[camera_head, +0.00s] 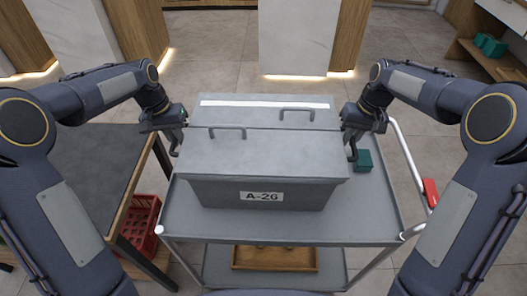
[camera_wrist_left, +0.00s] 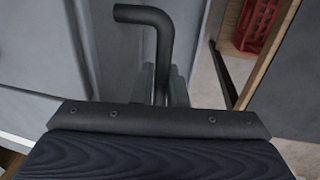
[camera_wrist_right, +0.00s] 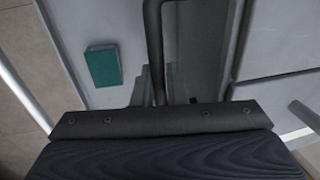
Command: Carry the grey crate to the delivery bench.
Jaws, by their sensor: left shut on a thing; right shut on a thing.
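My left gripper (camera_head: 177,143) is shut on the crate's left side handle; the dark bent handle (camera_wrist_left: 163,50) shows in the left wrist view. My right gripper (camera_head: 352,148) is shut on the right side handle, and that dark bar (camera_wrist_right: 153,40) shows in the right wrist view. The fingertips are partly hidden. I cannot tell which surface is the delivery bench.
A teal box (camera_head: 363,160) lies on the cart, right of the crate; it also shows in the right wrist view (camera_wrist_right: 103,66). Wood-and-white counters (camera_head: 300,35) stand behind.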

